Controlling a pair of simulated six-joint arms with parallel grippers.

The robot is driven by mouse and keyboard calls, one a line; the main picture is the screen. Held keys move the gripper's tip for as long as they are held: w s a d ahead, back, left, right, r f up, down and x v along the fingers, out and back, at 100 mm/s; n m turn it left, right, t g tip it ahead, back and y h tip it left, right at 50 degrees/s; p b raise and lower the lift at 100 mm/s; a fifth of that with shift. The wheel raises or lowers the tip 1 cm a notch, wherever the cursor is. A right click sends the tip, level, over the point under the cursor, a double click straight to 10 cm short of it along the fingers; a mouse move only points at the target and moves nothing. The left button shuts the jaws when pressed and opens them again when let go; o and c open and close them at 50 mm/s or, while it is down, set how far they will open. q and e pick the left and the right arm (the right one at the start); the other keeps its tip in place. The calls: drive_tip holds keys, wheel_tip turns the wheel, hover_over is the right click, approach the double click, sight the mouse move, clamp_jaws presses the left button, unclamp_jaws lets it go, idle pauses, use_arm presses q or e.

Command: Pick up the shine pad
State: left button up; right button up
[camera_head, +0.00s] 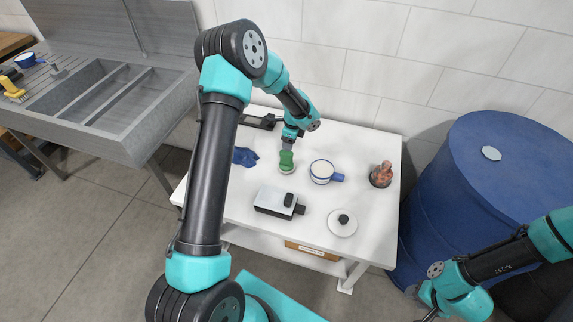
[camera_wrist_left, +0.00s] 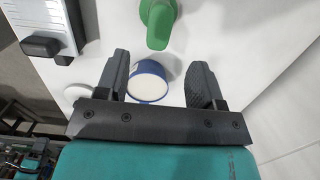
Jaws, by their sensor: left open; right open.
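The shine pad, which I take to be the green-handled piece (camera_head: 286,161), stands on the white table just below my left gripper (camera_head: 291,141) in the head view. In the left wrist view the green handle (camera_wrist_left: 158,20) is beyond the tips of my open left gripper (camera_wrist_left: 157,75), not between them. The fingers hold nothing; their height above the table is hard to judge. My right gripper (camera_head: 424,302) is open at the lower right, away from the table and partly blurred into its arm.
A blue-rimmed white mug (camera_head: 321,171) stands right of the pad, and a blue cloth or glove (camera_head: 245,156) lies left. A blue drum (camera_head: 470,190) stands right.

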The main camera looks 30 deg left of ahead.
sight(287, 153)
use_arm(q)
drive_tip(key=shift+a+f, duration=0.15)
drive_tip(key=shift+f, duration=1)
drive_tip(key=shift+a+f, duration=0.15)
drive_tip(key=shift+f, duration=0.95)
drive_tip(key=shift+s+a+f, duration=0.1)
drive_tip(key=shift+a+f, duration=0.05)
drive_tip(key=shift+f, duration=0.7)
drive_tip(key=shift+s+a+f, duration=0.1)
drive_tip(key=shift+a+f, duration=0.1)
drive_tip(key=shift+f, duration=0.65)
drive_tip(key=shift+s+a+f, duration=0.1)
drive_tip(key=shift+a+f, duration=0.05)
drive_tip(key=shift+f, duration=0.7)
clamp_jaws()
